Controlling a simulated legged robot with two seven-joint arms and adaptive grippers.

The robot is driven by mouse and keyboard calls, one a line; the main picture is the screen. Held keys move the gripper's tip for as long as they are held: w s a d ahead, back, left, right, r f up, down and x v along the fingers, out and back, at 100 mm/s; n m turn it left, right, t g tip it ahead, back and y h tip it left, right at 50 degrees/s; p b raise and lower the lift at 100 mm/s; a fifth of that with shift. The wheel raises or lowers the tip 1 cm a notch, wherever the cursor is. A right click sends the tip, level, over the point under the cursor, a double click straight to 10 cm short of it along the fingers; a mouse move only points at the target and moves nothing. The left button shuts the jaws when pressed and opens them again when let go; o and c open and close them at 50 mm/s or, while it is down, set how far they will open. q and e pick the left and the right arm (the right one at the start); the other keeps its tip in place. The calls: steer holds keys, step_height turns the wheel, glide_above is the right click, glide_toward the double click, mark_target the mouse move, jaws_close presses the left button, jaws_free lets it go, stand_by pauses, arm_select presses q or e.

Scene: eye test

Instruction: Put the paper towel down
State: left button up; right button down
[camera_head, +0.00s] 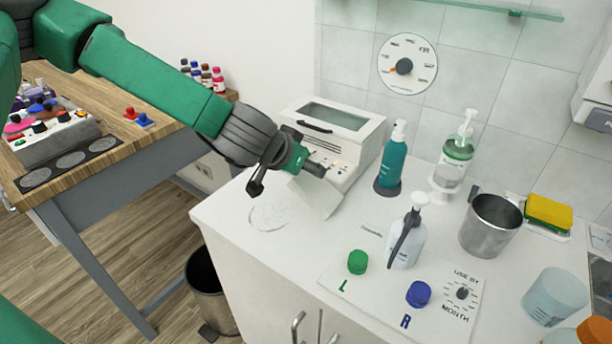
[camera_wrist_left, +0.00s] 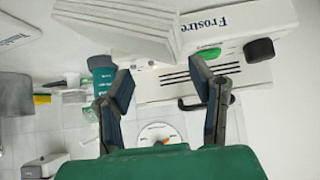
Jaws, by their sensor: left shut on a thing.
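The paper towel appears to be the white, layered, folded piece at the top of the left wrist view (camera_wrist_left: 115,28). In the head view it shows as a tilted white piece (camera_head: 318,198) against the front of the white machine. My left gripper (camera_head: 287,180) is above the counter, beside the towel and in front of the machine. Its two fingers (camera_wrist_left: 163,78) look well apart in the wrist view, with the jaws on the towel; the exact contact is hidden. A faint round outline (camera_head: 268,215) is marked on the white counter (camera_head: 235,240) below the gripper. My right gripper is not in view.
The white machine (camera_head: 345,125) with a glass lid stands behind my gripper. Teal (camera_head: 391,160) and clear (camera_head: 457,150) pump bottles, a white bottle (camera_head: 408,240), a metal cup (camera_head: 491,225) and green (camera_head: 357,262) and blue (camera_head: 418,293) knobs occupy the counter's right. The front left is clear.

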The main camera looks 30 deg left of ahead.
arm_select(q)
steer(key=shift+r, duration=0.75)
jaws_close()
steer(key=shift+a+r+p, duration=0.15)
steer(key=shift+r+p, duration=0.15)
steer(key=shift+r, duration=0.35)
steer(key=o, duration=1.2)
jaws_free()
steer(key=shift+o, duration=0.2)
